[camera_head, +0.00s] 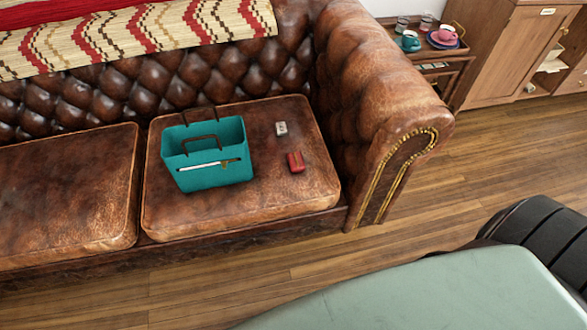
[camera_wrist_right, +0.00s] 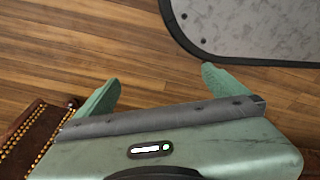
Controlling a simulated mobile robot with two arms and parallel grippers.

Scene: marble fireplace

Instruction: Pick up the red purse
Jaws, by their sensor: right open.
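The red purse (camera_head: 295,162) is a small red item lying on the right seat cushion of the brown leather sofa (camera_head: 240,215), near the cushion's right side. My right gripper (camera_wrist_right: 161,73) is open and empty in the right wrist view, with its two green fingers spread apart above the wooden floor. The purse does not show in that wrist view. A pale green part of my arm fills the bottom right of the head view, well apart from the purse; no gripper fingers show there. My left gripper is not in view.
A teal basket (camera_head: 208,170) with dark handles stands left of the purse. A small whitish item (camera_head: 281,129) lies behind it. The padded sofa armrest (camera_head: 385,90) rises to the right. A side table (camera_head: 447,75) holds cups. The wooden floor (camera_head: 500,150) in front is clear.

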